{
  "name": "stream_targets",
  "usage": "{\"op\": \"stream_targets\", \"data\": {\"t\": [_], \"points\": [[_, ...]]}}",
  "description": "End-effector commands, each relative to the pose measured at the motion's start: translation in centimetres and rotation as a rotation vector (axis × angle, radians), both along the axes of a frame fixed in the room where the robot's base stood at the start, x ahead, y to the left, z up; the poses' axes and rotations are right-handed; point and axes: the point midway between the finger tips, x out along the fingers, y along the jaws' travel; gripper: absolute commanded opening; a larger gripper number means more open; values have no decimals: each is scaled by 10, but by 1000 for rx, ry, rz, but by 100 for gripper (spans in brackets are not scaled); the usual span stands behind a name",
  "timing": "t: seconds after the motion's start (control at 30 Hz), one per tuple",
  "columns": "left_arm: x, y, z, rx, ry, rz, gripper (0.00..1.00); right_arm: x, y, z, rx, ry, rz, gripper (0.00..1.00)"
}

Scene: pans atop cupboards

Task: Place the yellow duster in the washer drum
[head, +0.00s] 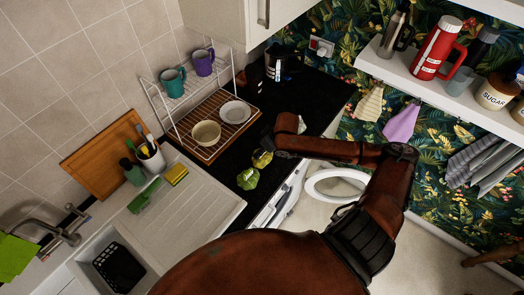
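A small yellow item (262,159), which looks like the yellow duster, lies at the front part of the black worktop, partly hidden by my gripper. My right gripper (266,146) is right at it, at the end of the arm reaching in from the right. Its fingers are dark and small, so I cannot tell whether they are open or closed on it. The washer (282,208) is under the worktop, with its round white door (336,186) swung open. The inside of the drum is hidden from this angle. My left gripper is out of view.
A yellow-green lumpy object (248,179) sits on the worktop close to my gripper. A wooden-based dish rack (197,150) with a bowl and plate stands behind left. The sink (120,262) is at lower left. A shelf (440,92) with flasks and jars hangs at upper right.

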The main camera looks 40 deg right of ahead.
Motion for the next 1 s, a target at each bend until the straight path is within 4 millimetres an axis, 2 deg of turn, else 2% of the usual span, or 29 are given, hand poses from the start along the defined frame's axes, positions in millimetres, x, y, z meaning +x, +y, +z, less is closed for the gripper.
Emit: {"op": "stream_targets", "data": {"t": [0.1,0.4,0.43,0.7,1.0], "points": [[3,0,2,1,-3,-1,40,1,0,-8,0,-3,1,0],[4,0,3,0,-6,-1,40,0,0,-11,-1,-2,1,0],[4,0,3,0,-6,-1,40,0,0,-11,-1,-2,1,39],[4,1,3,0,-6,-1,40,0,0,-11,-1,-2,1,56],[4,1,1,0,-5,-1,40,1,0,-8,-1,-4,0,56]]}}
